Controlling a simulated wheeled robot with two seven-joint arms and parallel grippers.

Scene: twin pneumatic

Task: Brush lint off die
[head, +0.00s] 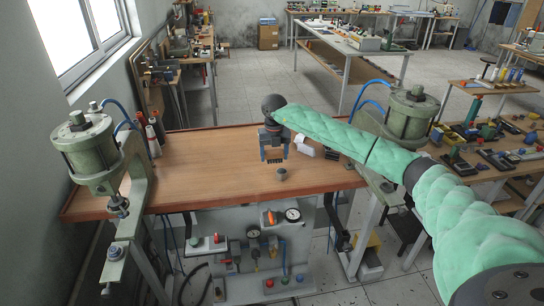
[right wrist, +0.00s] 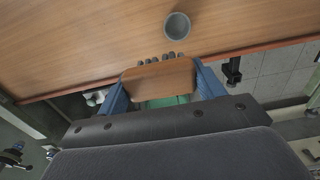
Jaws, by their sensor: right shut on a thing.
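The die (head: 281,174) is a small grey cylinder standing upright on the wooden bench, near its front edge. In the right wrist view the die (right wrist: 177,25) shows a round open top and sits just beyond the brush. My right gripper (head: 274,157) points down above the bench and is shut on the brush (right wrist: 158,80), a wooden block with a row of dark bristle tufts. The brush also shows as a dark strip between the fingers in the head view (head: 275,161). The bristles look apart from the die. Lint is too small to make out. My left gripper is out of view.
The bench top (head: 205,165) is clear on its left side. A green pneumatic press (head: 95,155) stands at the left end and another (head: 410,115) at the right. A small white object (head: 304,147) lies right of my gripper. Gauges and valves (head: 268,218) hang below the front edge.

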